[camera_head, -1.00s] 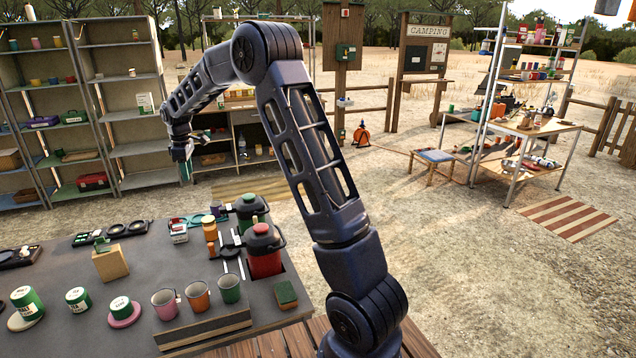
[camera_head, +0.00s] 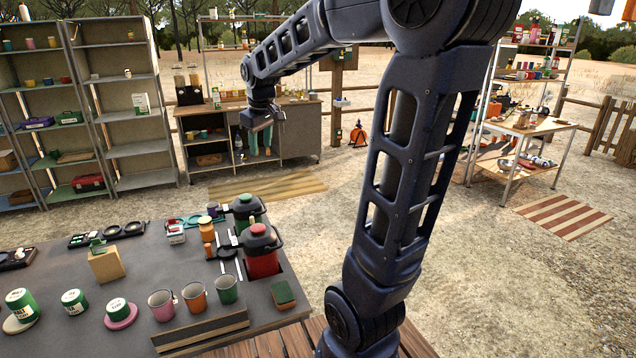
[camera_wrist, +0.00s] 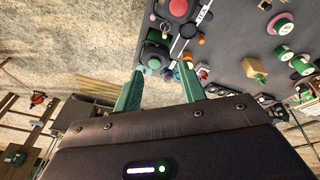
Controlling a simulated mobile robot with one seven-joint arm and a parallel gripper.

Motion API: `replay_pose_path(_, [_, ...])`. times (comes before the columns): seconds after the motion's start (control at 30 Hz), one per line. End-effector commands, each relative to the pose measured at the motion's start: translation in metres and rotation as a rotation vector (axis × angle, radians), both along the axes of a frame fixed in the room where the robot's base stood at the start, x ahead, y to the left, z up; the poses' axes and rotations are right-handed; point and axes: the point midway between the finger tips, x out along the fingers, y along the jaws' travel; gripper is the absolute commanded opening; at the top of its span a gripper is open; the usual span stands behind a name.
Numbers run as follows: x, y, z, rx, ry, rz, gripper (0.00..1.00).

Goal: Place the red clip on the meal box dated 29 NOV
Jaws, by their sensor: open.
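My gripper (camera_head: 260,148) hangs beyond the far edge of the dark table, above the ground and in front of the wooden cabinet. In the wrist view its two green fingers (camera_wrist: 161,72) stand apart with nothing held between them. The table top lies beyond the fingertips in that view. I cannot make out the red clip or any 29 NOV date. A small white and red box (camera_head: 175,232) stands near the table's far edge; its marking is too small to read, and I cannot tell whether it is a meal box.
The dark table (camera_head: 60,340) holds a red canister (camera_head: 262,252), a wooden block (camera_head: 106,265), several cups including an orange one (camera_head: 195,297), and green-and-white tins (camera_head: 73,302). Shelves (camera_head: 140,130) and the cabinet (camera_head: 205,140) stand behind. Open ground lies to the right.

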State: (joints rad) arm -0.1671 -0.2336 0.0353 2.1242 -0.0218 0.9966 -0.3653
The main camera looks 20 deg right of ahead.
Motion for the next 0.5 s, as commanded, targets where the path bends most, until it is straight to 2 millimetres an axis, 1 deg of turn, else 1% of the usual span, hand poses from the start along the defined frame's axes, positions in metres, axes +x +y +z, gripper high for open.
replay_pose_path(0.03, [-0.016, -0.010, 0.002, 0.009, -0.011, -0.035, 0.41])
replay_pose_path(0.27, [-0.082, -0.044, -0.002, 0.053, -0.052, -0.206, 0.41])
replay_pose_path(0.3, [-0.094, -0.049, -0.004, 0.060, -0.059, -0.236, 0.41])
replay_pose_path(0.5, [-0.149, -0.072, -0.019, 0.105, -0.096, -0.381, 0.41])
